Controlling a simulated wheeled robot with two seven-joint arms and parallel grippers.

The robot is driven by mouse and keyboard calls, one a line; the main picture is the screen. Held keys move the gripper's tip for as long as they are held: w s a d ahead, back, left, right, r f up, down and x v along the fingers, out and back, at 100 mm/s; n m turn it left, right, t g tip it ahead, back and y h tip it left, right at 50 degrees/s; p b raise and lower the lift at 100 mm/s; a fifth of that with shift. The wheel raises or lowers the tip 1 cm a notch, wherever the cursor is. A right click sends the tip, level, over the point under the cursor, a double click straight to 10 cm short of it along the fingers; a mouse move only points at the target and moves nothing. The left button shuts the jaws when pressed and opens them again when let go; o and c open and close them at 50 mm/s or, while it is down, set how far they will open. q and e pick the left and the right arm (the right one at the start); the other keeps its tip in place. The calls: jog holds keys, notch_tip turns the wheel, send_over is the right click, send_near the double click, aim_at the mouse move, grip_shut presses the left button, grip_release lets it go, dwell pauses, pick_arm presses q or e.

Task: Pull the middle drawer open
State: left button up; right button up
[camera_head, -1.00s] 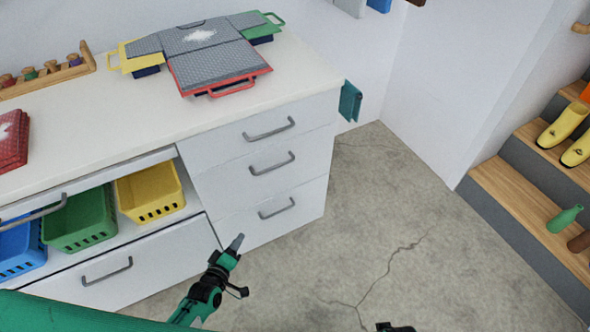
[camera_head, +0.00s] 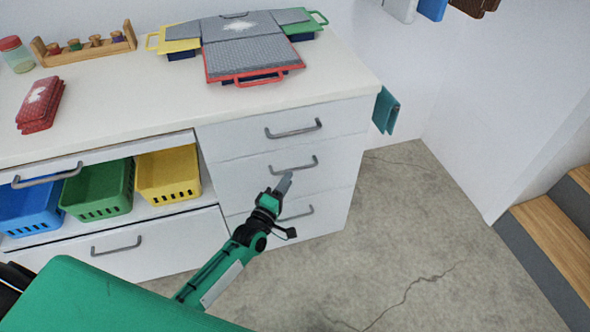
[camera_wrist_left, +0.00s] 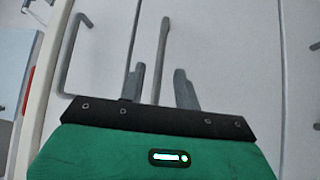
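The middle drawer (camera_head: 240,178) is shut in the white cabinet's right-hand stack, flush with its neighbours. Its grey bar handle (camera_head: 310,163) shows just beyond my left gripper (camera_head: 285,183). In the left wrist view, my left gripper (camera_wrist_left: 159,87) is open, with its two dark fingers apart. The middle handle (camera_wrist_left: 163,45) runs lengthwise in the gap between them, and I cannot tell whether either finger touches it. The top drawer's handle (camera_wrist_left: 76,50) is to the left there. My right gripper is out of view.
The top drawer (camera_head: 235,137) and bottom drawer (camera_head: 335,212) are shut. Colored baskets (camera_head: 168,176) sit in the open shelf to the left. A teal item (camera_head: 385,110) hangs on the cabinet's right side. The concrete floor (camera_head: 400,240) is clear; wooden steps (camera_head: 550,235) stand at right.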

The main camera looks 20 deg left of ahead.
aim_at(294, 170)
pick_arm(q)
jog(key=x, duration=0.5)
jog(key=shift+w, duration=0.3)
grip_shut()
